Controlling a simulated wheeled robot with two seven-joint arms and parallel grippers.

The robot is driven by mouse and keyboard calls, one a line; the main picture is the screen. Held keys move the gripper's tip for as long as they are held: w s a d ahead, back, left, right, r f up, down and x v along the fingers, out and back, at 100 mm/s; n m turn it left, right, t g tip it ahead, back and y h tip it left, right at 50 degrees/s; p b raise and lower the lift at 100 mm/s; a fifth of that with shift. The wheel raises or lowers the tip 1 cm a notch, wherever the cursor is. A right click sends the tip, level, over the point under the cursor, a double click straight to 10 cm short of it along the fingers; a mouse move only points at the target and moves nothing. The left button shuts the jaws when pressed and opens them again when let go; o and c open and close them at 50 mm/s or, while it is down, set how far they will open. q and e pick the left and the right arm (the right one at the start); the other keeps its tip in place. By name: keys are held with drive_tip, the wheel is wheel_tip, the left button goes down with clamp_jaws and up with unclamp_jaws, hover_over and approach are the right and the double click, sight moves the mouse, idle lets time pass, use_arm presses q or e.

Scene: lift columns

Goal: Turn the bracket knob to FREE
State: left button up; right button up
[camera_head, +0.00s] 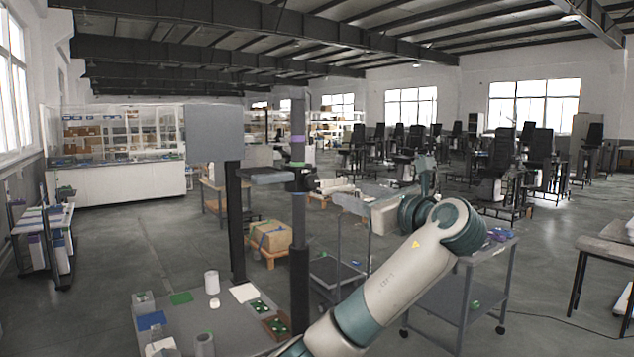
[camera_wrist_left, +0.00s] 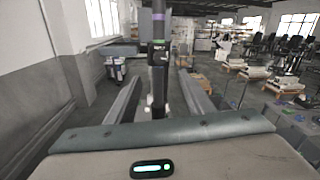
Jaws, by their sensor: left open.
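A dark upright lift column (camera_head: 299,225) stands behind a bench, with a purple band and a green band on it. A dark bracket (camera_head: 301,181) clasps it just below the green band, with a grey arm (camera_head: 268,176) reaching left. In the left wrist view the column (camera_wrist_left: 158,78) and bracket (camera_wrist_left: 159,50) appear between and beyond the fingers. The knob and its marking are too small to read. My left gripper (camera_wrist_left: 160,76) is open and empty, apart from the bracket. My right gripper is in neither view.
A grey panel (camera_head: 214,132) on a dark post stands left of the column. The bench (camera_head: 235,325) at its foot holds a white cup (camera_head: 211,282) and green boards. Open floor lies to the left.

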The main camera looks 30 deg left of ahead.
sight(314, 182)
use_arm(q)
drive_tip(key=p+x, duration=0.7)
drive_tip(key=x, duration=0.8)
drive_tip(key=shift+w+a, duration=0.2)
drive_tip(key=shift+a, duration=0.15)
drive_tip(key=shift+w+a, duration=0.2)
drive_tip(key=shift+a, duration=0.05)
drive_tip(key=c, duration=1)
